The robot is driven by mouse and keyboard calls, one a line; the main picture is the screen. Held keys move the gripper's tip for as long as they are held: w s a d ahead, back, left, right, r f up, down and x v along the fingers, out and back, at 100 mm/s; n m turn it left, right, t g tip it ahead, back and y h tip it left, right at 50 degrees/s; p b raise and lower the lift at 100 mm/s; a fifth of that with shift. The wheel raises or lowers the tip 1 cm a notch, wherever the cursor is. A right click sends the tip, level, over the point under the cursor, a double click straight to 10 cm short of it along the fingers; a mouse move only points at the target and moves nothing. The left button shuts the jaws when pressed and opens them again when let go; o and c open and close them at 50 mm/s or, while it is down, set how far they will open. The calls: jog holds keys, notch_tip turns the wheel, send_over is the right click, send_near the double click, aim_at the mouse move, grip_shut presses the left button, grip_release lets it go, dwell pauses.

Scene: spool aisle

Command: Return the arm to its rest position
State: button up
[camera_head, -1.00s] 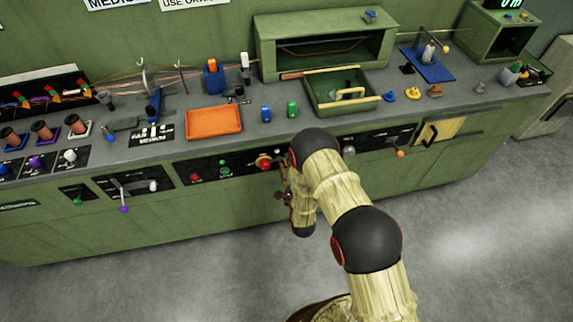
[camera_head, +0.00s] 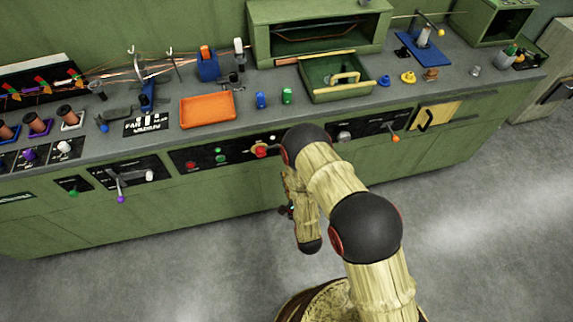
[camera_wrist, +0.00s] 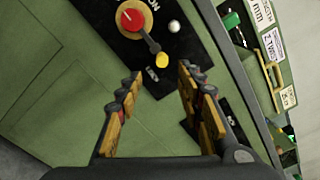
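My gripper (camera_wrist: 158,88) is open in the wrist view, with its two fingers apart and nothing between them. Beyond the fingertips is the green bench front with a black panel. On that panel a red rotary knob (camera_wrist: 131,17) with a lever ends in a yellow ball (camera_wrist: 162,60). In the head view my arm is folded in front of the bench, and my gripper (camera_head: 287,210) is partly hidden behind it, apart from the bench front. The red knob (camera_head: 260,151) shows just left of my arm's upper joint.
The green bench (camera_head: 250,215) runs across the view. On it are an orange tray (camera_head: 207,109), a green tray (camera_head: 310,88), blue and green small items, and spools at left. Levers (camera_head: 122,185) stick out of the front panels. The grey floor (camera_head: 150,280) in front is clear.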

jog(key=shift+s+d, duration=0.15)
jog(key=shift+s, duration=0.3)
dwell(0.3)
